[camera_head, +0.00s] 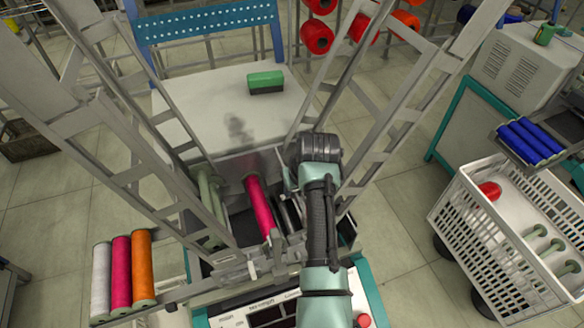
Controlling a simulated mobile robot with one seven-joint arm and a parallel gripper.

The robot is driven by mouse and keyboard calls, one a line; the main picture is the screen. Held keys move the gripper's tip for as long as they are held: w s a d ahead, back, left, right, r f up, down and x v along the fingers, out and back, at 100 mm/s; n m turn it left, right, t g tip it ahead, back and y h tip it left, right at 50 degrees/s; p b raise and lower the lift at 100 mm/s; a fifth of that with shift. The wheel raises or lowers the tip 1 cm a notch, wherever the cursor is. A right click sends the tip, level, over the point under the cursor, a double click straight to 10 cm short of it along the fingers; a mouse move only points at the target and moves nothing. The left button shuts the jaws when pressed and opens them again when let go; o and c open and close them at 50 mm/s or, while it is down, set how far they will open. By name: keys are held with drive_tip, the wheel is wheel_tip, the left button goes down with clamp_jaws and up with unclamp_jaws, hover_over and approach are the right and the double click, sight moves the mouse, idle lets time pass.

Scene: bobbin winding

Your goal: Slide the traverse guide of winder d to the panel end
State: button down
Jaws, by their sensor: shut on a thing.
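The winder (280,312) with a teal frame and a labelled panel stands at the bottom centre. A magenta bobbin (260,207) lies along its middle, running away from the panel. My arm reaches in from the bottom, over the right side of the winder. My gripper (289,183) is just right of the magenta bobbin, mostly hidden behind my dark wrist. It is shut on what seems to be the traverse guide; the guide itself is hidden. I cannot read a letter on the winder.
Grey uprights rise on both sides of the winder. A white crate (470,245) on wheels is at right, below a tray of blue bobbins (530,140).

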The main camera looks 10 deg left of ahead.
drive_tip(key=shift+s+d+r, duration=0.1)
drive_tip(key=shift+s+d, duration=0.2)
drive_tip(key=shift+s, duration=0.05)
drive_tip(key=shift+w, duration=0.1)
drive_tip(key=c, duration=0.6)
unclamp_jaws()
drive_tip(key=shift+a, duration=0.1)
drive_tip(key=shift+o, duration=0.2)
drive_tip(key=v, duration=1.2)
drive_tip(key=shift+s+r+b, duration=0.25)
drive_tip(key=shift+r+b, duration=0.05)
drive_tip(key=shift+b, duration=0.1)
